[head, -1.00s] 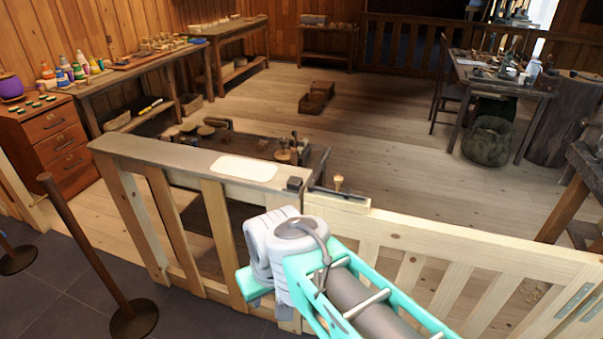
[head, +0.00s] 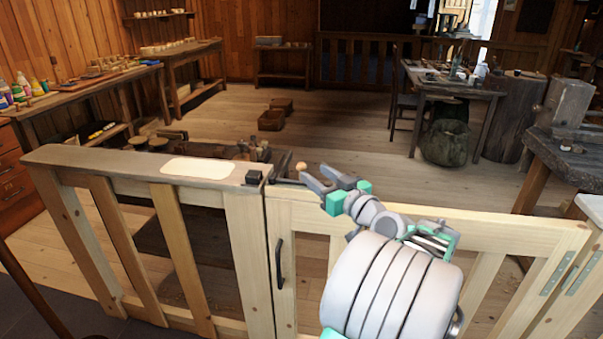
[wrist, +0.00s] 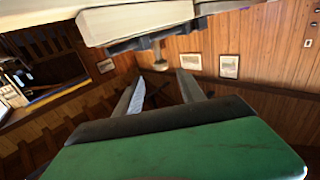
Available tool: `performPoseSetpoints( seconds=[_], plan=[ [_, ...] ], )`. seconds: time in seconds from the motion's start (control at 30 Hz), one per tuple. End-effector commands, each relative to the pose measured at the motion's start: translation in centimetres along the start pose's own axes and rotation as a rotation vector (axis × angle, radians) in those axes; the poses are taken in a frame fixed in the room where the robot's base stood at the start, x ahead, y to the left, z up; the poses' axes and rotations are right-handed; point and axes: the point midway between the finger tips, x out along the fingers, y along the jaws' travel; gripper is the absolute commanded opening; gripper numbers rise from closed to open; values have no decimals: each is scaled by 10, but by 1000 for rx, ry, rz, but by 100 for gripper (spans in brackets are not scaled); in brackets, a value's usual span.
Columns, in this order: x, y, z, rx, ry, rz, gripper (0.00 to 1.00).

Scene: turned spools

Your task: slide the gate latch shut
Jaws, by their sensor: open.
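The gate (head: 430,220) is pale wood and stands in line with the fence post on its left. A dark latch bar (head: 288,182) lies along the gate's top left end, with a round light wooden knob (head: 301,167) standing up from it. A black catch block (head: 254,177) sits on the fence beside the gate's edge. My gripper (head: 314,171) is open, just right of the knob. In the wrist view the knob (wrist: 159,61) appears between and beyond my open fingers (wrist: 160,85), below the dark bar (wrist: 135,43); I see no contact. My fingers hide the bar's right end.
A black pull handle (head: 280,263) is on the gate's front. Behind are a dark low table, workbenches and open floor (head: 350,140). A workbench (head: 570,160) stands at the right.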

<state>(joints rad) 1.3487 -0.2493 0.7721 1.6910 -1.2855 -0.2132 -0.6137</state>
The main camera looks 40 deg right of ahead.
Motion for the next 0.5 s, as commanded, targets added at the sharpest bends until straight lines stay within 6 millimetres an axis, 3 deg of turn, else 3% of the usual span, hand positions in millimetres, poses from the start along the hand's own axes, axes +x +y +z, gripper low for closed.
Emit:
performPoseSetpoints(
  seconds=[0.3, 0.5],
  plan=[
    [59, -3, -1, 2, -3, -6, 47],
    [73, -3, 0, 1, -4, -4, 47]
  ],
)
